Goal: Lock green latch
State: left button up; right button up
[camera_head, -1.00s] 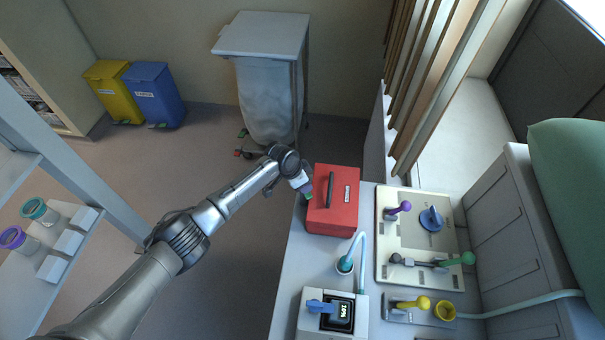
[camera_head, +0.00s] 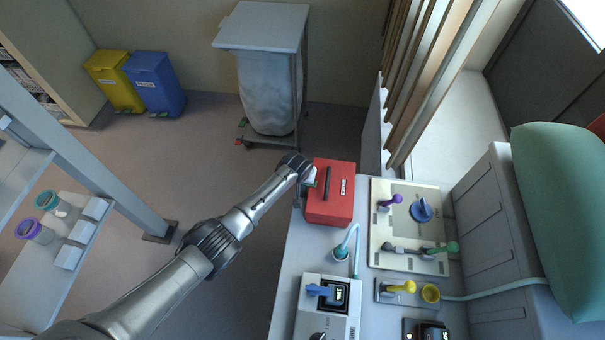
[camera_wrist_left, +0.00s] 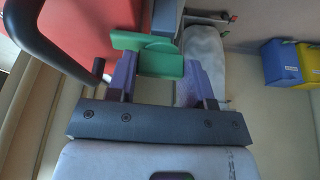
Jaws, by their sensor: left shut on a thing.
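The red box (camera_head: 330,205) stands on the counter with a dark handle on its lid. In the left wrist view the red box (camera_wrist_left: 85,28) fills the upper left, with its handle running along the left edge. The green latch (camera_wrist_left: 148,60) sits at the box's side. My left gripper (camera_wrist_left: 156,72), with purple fingers, is shut on the latch, one finger on each side. In the head view my left gripper (camera_head: 308,184) is at the box's left side, mostly hidden by its own wrist, and the latch cannot be made out there. My right gripper is not in view.
A panel (camera_head: 386,266) with purple, blue and green knobs lies right of the box. A device with a lit display (camera_head: 341,292) and a hose stands nearer. A bag trolley (camera_head: 268,100) stands on the floor behind. Floor left of the counter is open.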

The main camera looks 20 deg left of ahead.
pick_arm(q)
jog(key=shift+d+r+n, duration=0.1)
jog(key=shift+n, duration=0.5)
jog(key=shift+y, duration=0.3)
jog(key=o, duration=0.9)
jog(key=shift+s+r+p, duration=0.1)
jog(key=shift+r+p, duration=0.25)
jog(key=shift+p, duration=0.05)
jog(key=shift+p+v, duration=0.6)
jog(key=shift+v, duration=5.9)
